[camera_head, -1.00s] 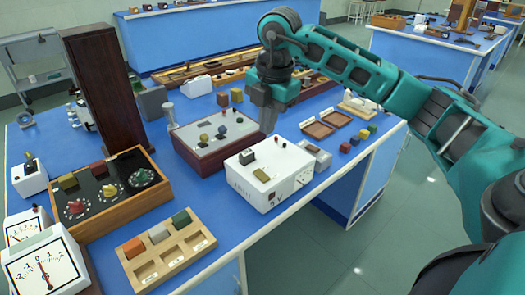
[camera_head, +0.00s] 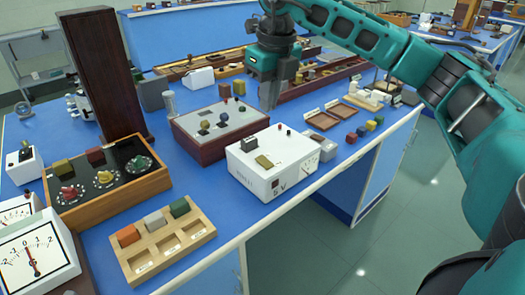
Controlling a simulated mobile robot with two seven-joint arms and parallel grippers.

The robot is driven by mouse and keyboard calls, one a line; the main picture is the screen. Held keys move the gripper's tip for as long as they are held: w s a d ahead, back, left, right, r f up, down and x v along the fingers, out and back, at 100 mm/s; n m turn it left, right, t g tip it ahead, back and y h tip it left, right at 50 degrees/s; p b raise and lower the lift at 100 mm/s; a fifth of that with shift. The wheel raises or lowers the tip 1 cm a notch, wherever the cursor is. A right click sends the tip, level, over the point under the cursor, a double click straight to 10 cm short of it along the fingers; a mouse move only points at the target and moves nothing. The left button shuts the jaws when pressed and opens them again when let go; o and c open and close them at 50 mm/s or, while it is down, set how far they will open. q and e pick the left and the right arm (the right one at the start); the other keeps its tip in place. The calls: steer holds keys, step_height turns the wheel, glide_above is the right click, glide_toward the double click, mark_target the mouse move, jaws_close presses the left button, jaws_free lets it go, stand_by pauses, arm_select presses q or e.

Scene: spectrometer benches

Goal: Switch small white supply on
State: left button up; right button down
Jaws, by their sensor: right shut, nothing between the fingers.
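The small white supply (camera_head: 254,183) stands upright near the front edge of the blue bench, with "5 V" on its front. Its top carries a dark block-like part (camera_head: 248,144), an olive block (camera_head: 264,162) and small red and dark knobs at the back. Which of these is the switch, and its position, I cannot tell. My right gripper (camera_head: 268,104) points down, shut and empty, above and behind the supply. It appears apart from the supply's top. My left gripper is out of view.
A grey-topped brown box (camera_head: 210,148) with knobs stands behind and left of the supply. A wooden sorting tray (camera_head: 188,246), a dial box (camera_head: 150,186) and a meter (camera_head: 32,255) are at the left. Small coloured blocks (camera_head: 362,131) lie to the right.

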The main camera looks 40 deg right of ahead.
mark_target(261, 158)
steer(key=shift+f, duration=0.15)
steer(key=f, duration=0.4)
steer(key=w+f, duration=0.1)
steer(key=f, duration=0.4)
steer(key=w+f, duration=0.1)
steer(key=f, duration=0.3)
steer(key=shift+f+b, duration=0.3)
steer(key=shift+b, duration=0.05)
steer(key=shift+a, duration=0.1)
